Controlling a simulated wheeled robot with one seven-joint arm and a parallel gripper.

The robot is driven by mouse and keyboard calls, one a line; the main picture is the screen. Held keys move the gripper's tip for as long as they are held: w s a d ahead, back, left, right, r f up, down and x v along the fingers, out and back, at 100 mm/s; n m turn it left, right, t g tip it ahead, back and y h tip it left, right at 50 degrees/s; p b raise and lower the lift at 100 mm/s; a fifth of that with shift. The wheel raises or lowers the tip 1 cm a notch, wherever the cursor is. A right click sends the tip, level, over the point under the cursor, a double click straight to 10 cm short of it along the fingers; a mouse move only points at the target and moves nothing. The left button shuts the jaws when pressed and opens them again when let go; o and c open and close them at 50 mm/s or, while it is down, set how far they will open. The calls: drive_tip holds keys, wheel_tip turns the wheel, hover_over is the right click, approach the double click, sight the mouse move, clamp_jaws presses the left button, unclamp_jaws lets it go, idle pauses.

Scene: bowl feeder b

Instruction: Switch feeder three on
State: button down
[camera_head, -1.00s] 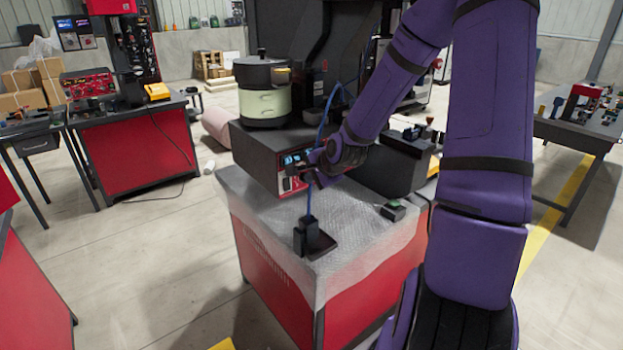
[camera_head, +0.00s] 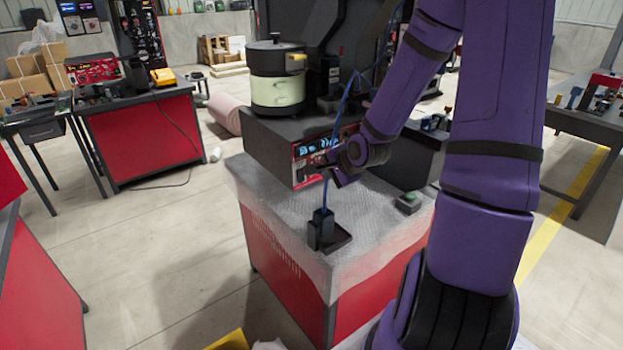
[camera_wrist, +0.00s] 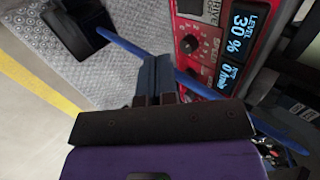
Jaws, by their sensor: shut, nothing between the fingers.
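The bowl feeder (camera_head: 278,92), a pale green drum with a dark lid, stands on a dark box (camera_head: 268,146) at the back of the bench. The box front carries a red control panel (camera_head: 301,178) with lit blue displays. In the wrist view the panel (camera_wrist: 205,77) shows a black knob (camera_wrist: 188,44) marked SPEED and a display (camera_wrist: 248,22) reading LEVEL 30 % above a rate of 0 /min. My gripper (camera_wrist: 155,60) is shut and empty, left of and below the knob, apart from it. It partly covers the panel in the head view (camera_head: 328,163). No feeder number is legible.
A blue cable (camera_wrist: 125,45) runs past my fingertips from a black socket block (camera_head: 322,222) on the bench. A small box with a green button (camera_head: 408,200) sits to the right. The bubble-wrap bench top (camera_head: 270,195) is clear at the front left.

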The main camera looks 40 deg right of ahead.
sight(302, 178)
drive_tip(key=shift+w+r+x, duration=0.3)
drive_tip(key=shift+x, duration=1.85)
drive_tip(key=shift+w+r+x, duration=0.25)
drive_tip(key=shift+w+x, duration=0.05)
drive_tip(key=shift+x, duration=1.9)
drive_tip(key=shift+w+r+x, duration=0.25)
drive_tip(key=shift+r+x, duration=0.05)
drive_tip(key=shift+x, duration=1.85)
drive_tip(key=shift+w+f, duration=0.15)
drive_tip(key=shift+w, duration=0.1)
drive_tip(key=shift+r, duration=0.85)
